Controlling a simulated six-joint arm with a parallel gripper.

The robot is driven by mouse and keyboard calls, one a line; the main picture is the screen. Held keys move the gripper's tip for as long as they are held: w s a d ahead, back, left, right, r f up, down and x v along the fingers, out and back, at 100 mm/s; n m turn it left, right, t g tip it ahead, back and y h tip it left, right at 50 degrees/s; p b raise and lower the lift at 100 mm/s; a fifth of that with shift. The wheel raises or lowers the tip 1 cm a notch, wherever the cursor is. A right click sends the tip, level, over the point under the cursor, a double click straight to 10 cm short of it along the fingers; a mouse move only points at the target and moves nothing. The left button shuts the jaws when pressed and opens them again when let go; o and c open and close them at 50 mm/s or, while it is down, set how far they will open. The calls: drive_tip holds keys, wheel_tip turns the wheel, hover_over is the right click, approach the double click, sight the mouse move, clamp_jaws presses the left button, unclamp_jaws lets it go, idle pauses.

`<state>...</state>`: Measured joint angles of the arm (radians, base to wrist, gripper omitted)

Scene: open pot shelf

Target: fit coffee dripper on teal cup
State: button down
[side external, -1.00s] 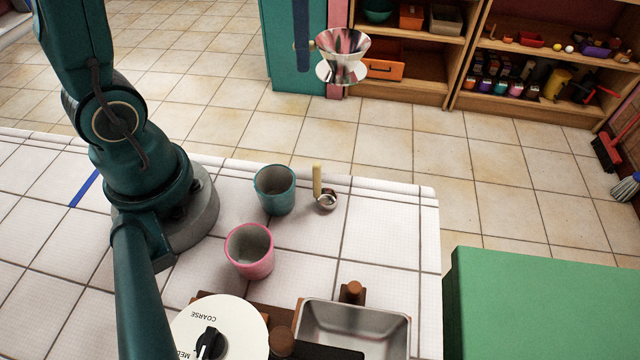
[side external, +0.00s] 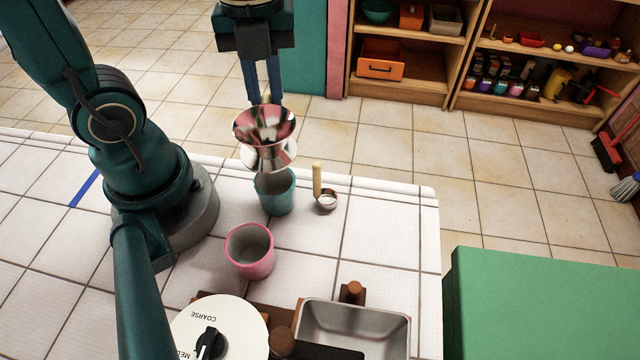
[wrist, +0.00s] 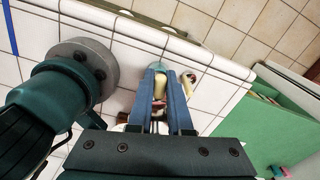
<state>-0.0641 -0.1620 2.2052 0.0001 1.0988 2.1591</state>
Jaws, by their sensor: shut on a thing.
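The coffee dripper (side external: 265,150) is a shiny metal cone with a flared base, held upright in the air. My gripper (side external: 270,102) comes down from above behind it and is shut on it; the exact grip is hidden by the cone. The teal cup (side external: 276,198) stands upright on the white tiled counter. The dripper's base overlaps the cup's back rim in the side view; I cannot tell whether they touch. In the wrist view, my gripper's blue fingers (wrist: 161,100) close around a pale piece, and a bit of teal shows beyond.
A pink cup (side external: 250,252) stands in front of the teal cup. A small metal scoop (side external: 326,200) with an upright pale handle is close to its right. A grinder dial (side external: 225,335) and a metal tray (side external: 355,325) are at the front.

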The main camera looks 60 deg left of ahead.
drive_tip(key=shift+f, duration=1.8)
drive_tip(key=shift+f, duration=1)
idle(1.4)
drive_tip(key=c, duration=0.8)
unclamp_jaws()
drive_tip(key=shift+o, duration=0.2)
drive_tip(key=shift+r, duration=0.1)
drive_tip(key=shift+r, duration=3.45)
